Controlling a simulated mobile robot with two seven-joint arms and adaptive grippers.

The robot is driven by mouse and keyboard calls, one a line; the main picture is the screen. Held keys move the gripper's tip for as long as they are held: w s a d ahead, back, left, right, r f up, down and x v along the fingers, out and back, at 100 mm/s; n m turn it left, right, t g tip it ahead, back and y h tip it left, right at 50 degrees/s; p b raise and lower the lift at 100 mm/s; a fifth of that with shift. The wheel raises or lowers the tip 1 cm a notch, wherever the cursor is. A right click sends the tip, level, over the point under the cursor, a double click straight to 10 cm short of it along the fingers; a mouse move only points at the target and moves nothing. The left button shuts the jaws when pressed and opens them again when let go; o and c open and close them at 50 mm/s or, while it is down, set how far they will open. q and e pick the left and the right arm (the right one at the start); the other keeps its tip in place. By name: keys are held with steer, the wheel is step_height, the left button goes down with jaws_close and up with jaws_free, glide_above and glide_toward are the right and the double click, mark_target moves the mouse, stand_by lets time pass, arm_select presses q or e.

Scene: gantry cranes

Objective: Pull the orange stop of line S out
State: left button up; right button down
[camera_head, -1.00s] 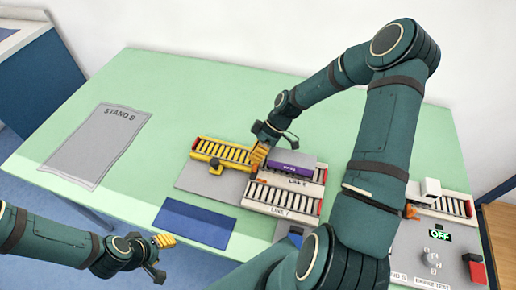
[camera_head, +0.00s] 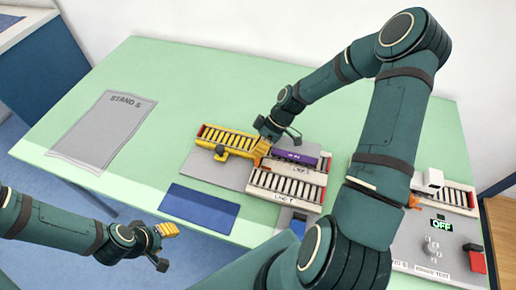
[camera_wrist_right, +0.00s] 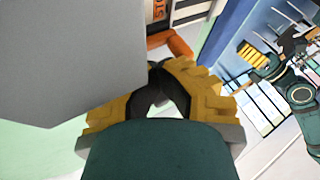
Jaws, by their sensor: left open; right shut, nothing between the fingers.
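The line S roller track (camera_head: 303,168) lies beside the line T track (camera_head: 285,187). A purple block (camera_head: 297,157) is at the back of line S, partly hidden by my right arm. My right gripper (camera_head: 262,151) is shut and empty at the left end of line S, by the yellow roller section (camera_head: 228,140). My left gripper (camera_head: 164,246) is open and empty beyond the table's front edge.
A blue mat (camera_head: 200,208) lies in front of the tracks. A grey STAND S sheet (camera_head: 102,130) lies at the left, with bare green table between. A grey panel (camera_head: 425,250) with an OFF display and another roller track (camera_head: 458,195) stand right of my right arm.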

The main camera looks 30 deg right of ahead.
steer(key=v, duration=1.2)
stand_by(0.3)
